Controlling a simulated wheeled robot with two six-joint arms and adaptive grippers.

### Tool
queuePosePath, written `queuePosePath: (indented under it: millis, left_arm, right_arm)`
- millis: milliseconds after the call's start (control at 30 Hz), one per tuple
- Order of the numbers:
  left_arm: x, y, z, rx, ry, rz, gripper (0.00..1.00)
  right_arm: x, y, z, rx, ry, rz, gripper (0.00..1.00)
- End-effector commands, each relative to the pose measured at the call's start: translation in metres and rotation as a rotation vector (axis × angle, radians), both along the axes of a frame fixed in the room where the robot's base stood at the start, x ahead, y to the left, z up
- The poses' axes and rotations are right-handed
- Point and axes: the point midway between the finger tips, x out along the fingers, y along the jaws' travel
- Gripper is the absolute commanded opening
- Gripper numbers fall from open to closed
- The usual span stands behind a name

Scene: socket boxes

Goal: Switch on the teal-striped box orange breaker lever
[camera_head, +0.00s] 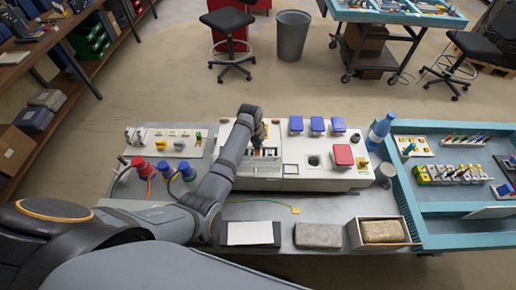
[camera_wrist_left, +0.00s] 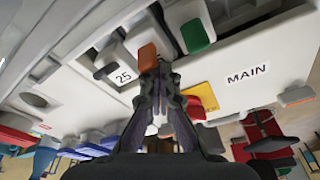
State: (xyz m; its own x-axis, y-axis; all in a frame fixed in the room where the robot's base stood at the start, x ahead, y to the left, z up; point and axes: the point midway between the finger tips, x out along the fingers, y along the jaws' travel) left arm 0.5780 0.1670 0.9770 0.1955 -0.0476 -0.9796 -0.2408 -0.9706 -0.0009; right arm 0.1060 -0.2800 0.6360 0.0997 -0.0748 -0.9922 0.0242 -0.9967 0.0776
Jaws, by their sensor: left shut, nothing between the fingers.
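The white box (camera_head: 300,181) stands on the grey bench in the head view, with a row of small levers in its left part. I cannot make out a teal stripe on it. My left gripper (camera_head: 259,142) is over those levers. In the left wrist view its fingers (camera_wrist_left: 152,75) are shut and empty, their tips right at an orange lever (camera_wrist_left: 147,54) beside a "25" label. I cannot tell if they touch. My right gripper is not in view.
Blue covers (camera_head: 317,125) and a red block (camera_head: 343,155) are on the box's right part. Red and blue plugs (camera_head: 140,166) stand to the left. A blue bottle (camera_head: 379,131) and a mug (camera_head: 387,172) stand right. The bench front holds a grey brick (camera_head: 319,235).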

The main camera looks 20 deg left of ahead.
Motion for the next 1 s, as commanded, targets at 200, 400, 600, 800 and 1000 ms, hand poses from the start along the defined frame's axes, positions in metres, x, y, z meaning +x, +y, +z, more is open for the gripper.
queuePosePath:
  millis: [200,400,600,800,1000]
  left_arm:
    - [-0.009,-0.003,-0.002,-0.001,0.008,-0.001,0.00]
    - [-0.005,-0.002,0.023,0.000,0.003,0.000,0.00]
    - [-0.001,-0.001,0.049,0.000,0.002,0.000,0.00]
    - [0.000,0.000,0.059,0.000,0.004,0.000,0.00]
    - [0.000,0.000,0.059,0.000,0.004,0.000,0.00]
  right_arm:
    - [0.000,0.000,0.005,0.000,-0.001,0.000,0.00]
    - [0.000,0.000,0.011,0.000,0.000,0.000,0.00]
    - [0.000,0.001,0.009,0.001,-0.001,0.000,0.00]
    - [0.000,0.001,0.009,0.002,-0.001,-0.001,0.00]
    - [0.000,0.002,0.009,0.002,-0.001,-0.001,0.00]
